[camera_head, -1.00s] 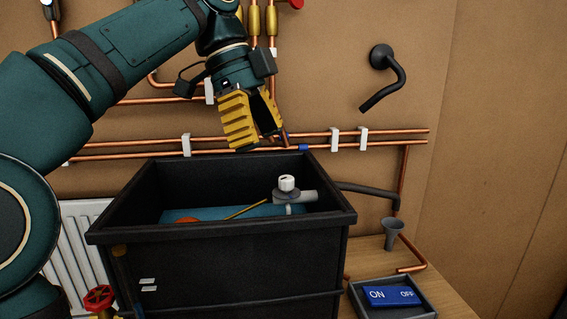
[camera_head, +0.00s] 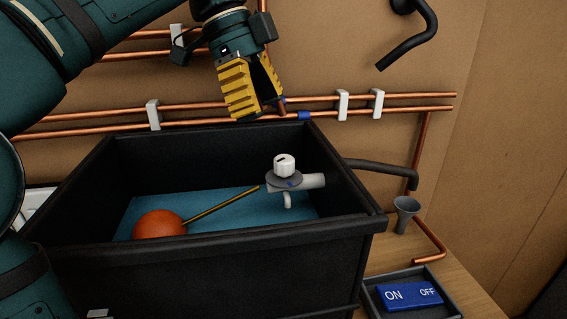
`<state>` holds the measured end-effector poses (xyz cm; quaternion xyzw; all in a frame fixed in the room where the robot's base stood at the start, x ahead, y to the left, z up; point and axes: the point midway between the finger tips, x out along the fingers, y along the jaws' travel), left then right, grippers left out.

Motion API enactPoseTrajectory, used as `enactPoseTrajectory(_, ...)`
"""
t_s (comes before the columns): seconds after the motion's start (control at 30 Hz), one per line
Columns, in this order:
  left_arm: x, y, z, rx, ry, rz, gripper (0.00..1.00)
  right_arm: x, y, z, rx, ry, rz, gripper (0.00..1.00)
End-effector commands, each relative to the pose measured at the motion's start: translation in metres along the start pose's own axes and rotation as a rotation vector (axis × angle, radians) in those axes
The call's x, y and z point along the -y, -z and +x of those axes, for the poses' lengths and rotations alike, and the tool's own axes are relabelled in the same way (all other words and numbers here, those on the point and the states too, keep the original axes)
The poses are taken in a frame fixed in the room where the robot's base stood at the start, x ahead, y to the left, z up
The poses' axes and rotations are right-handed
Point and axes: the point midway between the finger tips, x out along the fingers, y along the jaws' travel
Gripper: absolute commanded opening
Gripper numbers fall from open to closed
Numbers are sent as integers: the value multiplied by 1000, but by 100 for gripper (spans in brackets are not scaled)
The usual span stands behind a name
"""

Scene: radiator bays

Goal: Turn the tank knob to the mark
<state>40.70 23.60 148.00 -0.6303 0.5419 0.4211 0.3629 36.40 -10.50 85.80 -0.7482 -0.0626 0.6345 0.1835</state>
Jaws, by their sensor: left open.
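The tank (camera_head: 200,245) is a black open box with blue water (camera_head: 150,205) in it. The tank knob (camera_head: 284,164) is white with a short dark line on its top. It sits upright on a grey disc and valve body (camera_head: 312,181) inside the tank at the right. A small blue mark (camera_head: 294,184) shows on the grey disc, below the knob. My left gripper (camera_head: 262,112) has yellow ridged fingers. It is open and empty, above the tank's back rim, behind and above the knob, and apart from it. My right gripper is not in view.
An orange float (camera_head: 159,224) on a brass rod lies in the tank. Copper pipes (camera_head: 380,100) run along the wall behind. A black hooked pipe (camera_head: 412,45) juts from the wall. A grey funnel (camera_head: 405,212) and a tray with a blue ON/OFF plate (camera_head: 408,296) are right.

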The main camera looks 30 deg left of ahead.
Motion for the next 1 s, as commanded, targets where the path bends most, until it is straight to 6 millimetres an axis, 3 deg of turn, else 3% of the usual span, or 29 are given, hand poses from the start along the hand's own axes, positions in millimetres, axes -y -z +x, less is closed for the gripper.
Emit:
enactPoseTrajectory(0.2,-1,-1,47,1,-3,-1,63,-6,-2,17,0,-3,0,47)
enactPoseTrajectory(0.43,0,-1,81,0,-1,0,63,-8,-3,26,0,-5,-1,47)
enactPoseTrajectory(0.6,0,0,93,-1,-1,0,63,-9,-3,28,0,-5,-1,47)
enactPoseTrajectory(0.93,0,0,95,-1,0,0,63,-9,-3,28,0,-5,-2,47)
enactPoseTrajectory(0.97,0,0,95,-1,0,0,58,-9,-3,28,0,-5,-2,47)
enactPoseTrajectory(1.0,0,0,95,-1,0,0,44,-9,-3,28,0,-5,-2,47)
